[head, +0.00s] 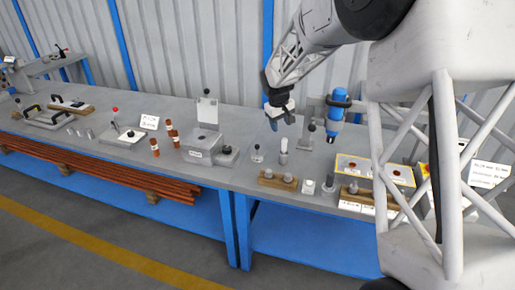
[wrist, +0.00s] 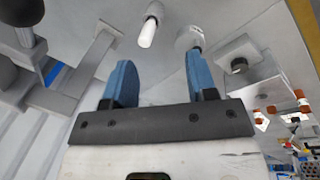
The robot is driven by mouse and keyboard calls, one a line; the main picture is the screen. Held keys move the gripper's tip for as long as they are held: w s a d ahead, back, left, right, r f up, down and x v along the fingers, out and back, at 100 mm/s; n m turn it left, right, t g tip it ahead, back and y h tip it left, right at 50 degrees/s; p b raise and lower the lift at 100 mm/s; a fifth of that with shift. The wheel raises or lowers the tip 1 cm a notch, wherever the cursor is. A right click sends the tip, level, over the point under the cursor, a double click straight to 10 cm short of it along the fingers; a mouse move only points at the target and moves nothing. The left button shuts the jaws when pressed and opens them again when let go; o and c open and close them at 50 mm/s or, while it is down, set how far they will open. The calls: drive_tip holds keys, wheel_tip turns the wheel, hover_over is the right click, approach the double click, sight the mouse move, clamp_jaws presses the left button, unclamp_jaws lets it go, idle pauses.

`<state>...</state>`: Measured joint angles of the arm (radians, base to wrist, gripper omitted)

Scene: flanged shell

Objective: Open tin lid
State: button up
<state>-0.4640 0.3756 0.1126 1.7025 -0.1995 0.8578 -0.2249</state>
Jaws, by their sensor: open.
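My gripper (head: 279,118) hangs above the bench, open, with nothing between its blue fingers; they also show in the wrist view (wrist: 160,62). Below it stands a small pale round piece with a dark knob (head: 257,154); a pale disc (wrist: 189,38) lies just past the right fingertip in the wrist view. A slim white-topped cylinder (head: 283,151) stands close by, apart from the fingers. To the left is a grey labelled box (head: 200,151) with an upright plate (head: 207,110) behind it. I cannot tell for sure which piece is the tin.
A wooden block with metal knobs (head: 277,181) lies near the front edge. A blue cylinder on a stand (head: 336,107) and a yellow-edged box (head: 374,169) are to the right. Red-brown bottles (head: 172,134) stand left. Bare bench shows between the pieces.

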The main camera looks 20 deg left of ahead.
drive_tip(key=n, duration=0.2)
hover_over(257, 145)
wheel_tip(257, 145, down, 10)
drive_tip(key=shift+s+a, duration=0.4)
drive_tip(key=shift+f, duration=0.15)
drive_tip(key=shift+w+d+f, duration=0.15)
drive_tip(key=shift+w+f, duration=0.05)
drive_tip(key=shift+f, duration=1.05)
drive_tip(key=shift+w+d+f, duration=0.1)
drive_tip(key=shift+w+f, duration=0.1)
drive_tip(key=shift+f, duration=1.05)
drive_tip(key=shift+w+d+f, duration=0.15)
drive_tip(key=shift+w+f, duration=0.05)
drive_tip(key=shift+f, duration=1.05)
clamp_jaws()
